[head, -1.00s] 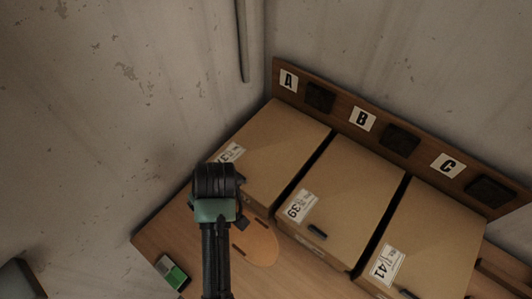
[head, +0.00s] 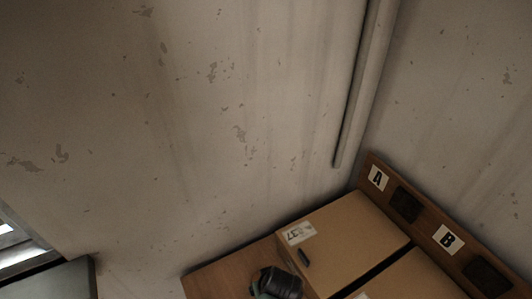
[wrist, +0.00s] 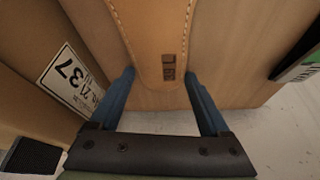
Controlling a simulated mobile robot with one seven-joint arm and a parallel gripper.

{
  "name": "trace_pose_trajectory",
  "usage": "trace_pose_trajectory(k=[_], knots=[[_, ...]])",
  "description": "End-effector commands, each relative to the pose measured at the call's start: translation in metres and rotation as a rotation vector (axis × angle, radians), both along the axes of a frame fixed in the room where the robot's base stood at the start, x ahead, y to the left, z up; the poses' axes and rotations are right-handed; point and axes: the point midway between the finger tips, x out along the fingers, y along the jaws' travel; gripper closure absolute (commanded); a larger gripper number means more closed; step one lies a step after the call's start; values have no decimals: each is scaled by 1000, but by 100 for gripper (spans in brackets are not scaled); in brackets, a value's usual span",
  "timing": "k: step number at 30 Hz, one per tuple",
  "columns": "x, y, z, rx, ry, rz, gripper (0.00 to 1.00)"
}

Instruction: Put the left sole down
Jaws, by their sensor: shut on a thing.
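The tan leather sole (wrist: 155,30), with a stitched edge and a dark stamped mark near its rounded end, lies between the blue fingers of my gripper (wrist: 160,82) in the wrist view. My gripper is shut on it. The sole is over or against the wooden tabletop (wrist: 225,60); I cannot tell whether it touches.
A green-and-white item (wrist: 298,65) lies at the right.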

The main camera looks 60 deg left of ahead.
Motion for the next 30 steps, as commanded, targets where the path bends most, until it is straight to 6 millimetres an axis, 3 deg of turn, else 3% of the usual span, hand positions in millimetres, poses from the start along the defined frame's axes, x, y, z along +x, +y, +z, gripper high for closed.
trace_pose_trajectory(k=[9, 10, 12, 23, 30], knots=[[0, 0, -3, 1, -1, 0, 83], [0, 0, -2, 0, 0, 0, 14], [0, 0, -2, 0, 0, 0, 2], [0, 0, 3, 1, -1, 0, 0], [-3, -12, 32, 2, -3, -1, 0]])
